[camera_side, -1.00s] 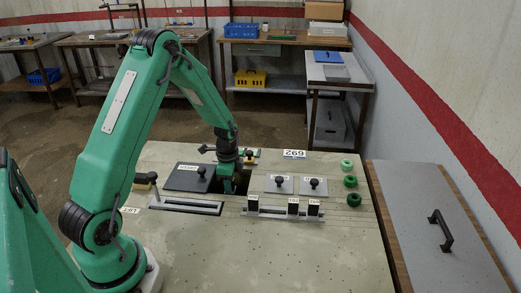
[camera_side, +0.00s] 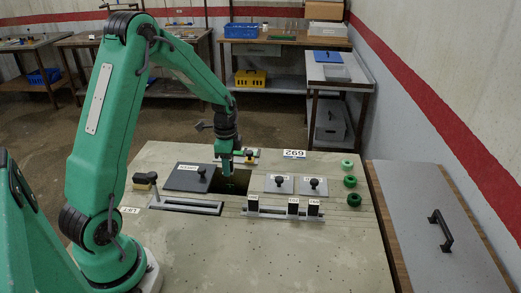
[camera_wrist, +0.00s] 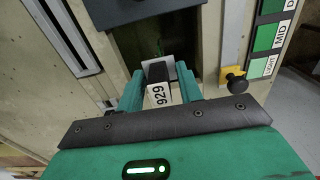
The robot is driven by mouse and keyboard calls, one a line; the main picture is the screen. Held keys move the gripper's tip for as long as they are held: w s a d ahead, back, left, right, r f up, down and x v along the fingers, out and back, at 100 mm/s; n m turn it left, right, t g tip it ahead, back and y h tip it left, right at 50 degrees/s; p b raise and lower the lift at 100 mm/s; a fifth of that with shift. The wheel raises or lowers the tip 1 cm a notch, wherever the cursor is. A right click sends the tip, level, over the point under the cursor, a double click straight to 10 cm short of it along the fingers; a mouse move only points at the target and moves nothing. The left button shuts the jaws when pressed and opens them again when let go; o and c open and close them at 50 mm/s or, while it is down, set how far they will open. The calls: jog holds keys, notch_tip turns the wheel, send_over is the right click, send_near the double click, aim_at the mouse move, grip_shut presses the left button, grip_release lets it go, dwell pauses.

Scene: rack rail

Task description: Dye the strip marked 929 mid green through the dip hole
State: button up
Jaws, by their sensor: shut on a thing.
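My gripper (camera_side: 229,172) is shut on the strip marked 929 (camera_wrist: 160,95) and holds it above the open dip hole (camera_side: 238,184). In the wrist view the white 929 label and a black top sit between my green fingertips (camera_wrist: 158,85). The dark hole (camera_wrist: 182,30) shows beyond them. The strip's lower part is mostly hidden; I cannot tell its colour. Something green shows dimly in the hole. A shade scale with LIGHT, MID and a darker green patch (camera_wrist: 275,37) stands at the right, with a black knob and yellow pointer (camera_wrist: 232,76) beside LIGHT.
A slotted bar (camera_side: 186,206) is in front. A rail (camera_side: 275,214) holds several black-topped strips. Two knobbed plates (camera_side: 279,184) and three green rings (camera_side: 350,181) are to the right. The table's front is clear.

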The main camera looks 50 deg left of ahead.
jog(key=shift+r, duration=4.55)
